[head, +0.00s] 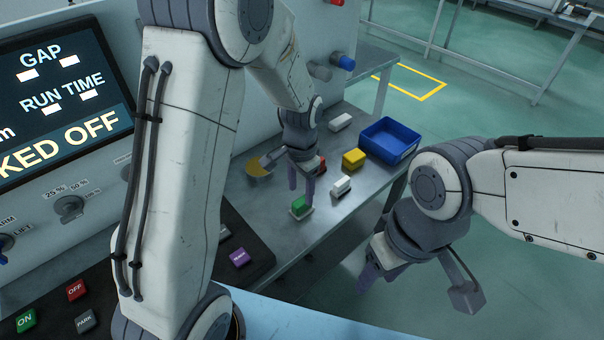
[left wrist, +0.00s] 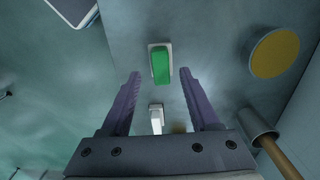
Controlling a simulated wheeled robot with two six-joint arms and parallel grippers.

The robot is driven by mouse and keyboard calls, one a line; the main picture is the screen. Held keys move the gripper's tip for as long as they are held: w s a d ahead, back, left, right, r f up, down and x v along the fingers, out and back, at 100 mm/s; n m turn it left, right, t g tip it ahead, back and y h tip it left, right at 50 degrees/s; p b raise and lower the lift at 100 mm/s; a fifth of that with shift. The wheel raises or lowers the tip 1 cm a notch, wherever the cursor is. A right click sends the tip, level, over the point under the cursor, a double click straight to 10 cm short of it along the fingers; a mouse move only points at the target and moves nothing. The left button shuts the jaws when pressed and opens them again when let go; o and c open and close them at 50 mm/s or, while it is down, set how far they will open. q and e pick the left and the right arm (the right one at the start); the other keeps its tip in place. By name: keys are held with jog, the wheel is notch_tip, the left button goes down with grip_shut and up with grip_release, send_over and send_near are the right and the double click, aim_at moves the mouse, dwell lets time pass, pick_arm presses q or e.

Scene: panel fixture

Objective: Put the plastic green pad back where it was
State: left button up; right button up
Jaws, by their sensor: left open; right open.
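The green pad (head: 300,204) sits on a small pale base on the grey metal bench (head: 266,212). In the left wrist view the green pad (left wrist: 160,66) lies ahead of my left gripper (left wrist: 160,74), lined up between its two purple fingertips. My left gripper (head: 301,188) is open and empty, pointing down close to the pad in the head view; I cannot tell the exact gap. My right gripper (head: 379,277) is open, off the bench's right front edge, with its fingers partly hidden.
A blue bin (head: 389,141), yellow block (head: 354,158), red block (head: 322,164) and white blocks (head: 341,186) (head: 340,121) stand right of the pad. A yellow-topped disc (head: 257,168) lies to the left. A control panel with a purple button (head: 239,257) borders the bench.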

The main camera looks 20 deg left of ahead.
aim_at(301, 201)
pick_arm(q)
notch_tip(301, 201, up, 6)
jog(key=s+d+r, duration=0.5)
jog(key=s+d, duration=0.2)
jog(key=s, duration=0.2)
jog(key=s+d+h, duration=0.1)
jog(key=s, duration=1.2)
jog(key=shift+s+d+r, duration=0.3)
jog(key=shift+d+r, duration=0.05)
jog(key=shift+d, duration=0.05)
jog(key=shift+r, duration=0.1)
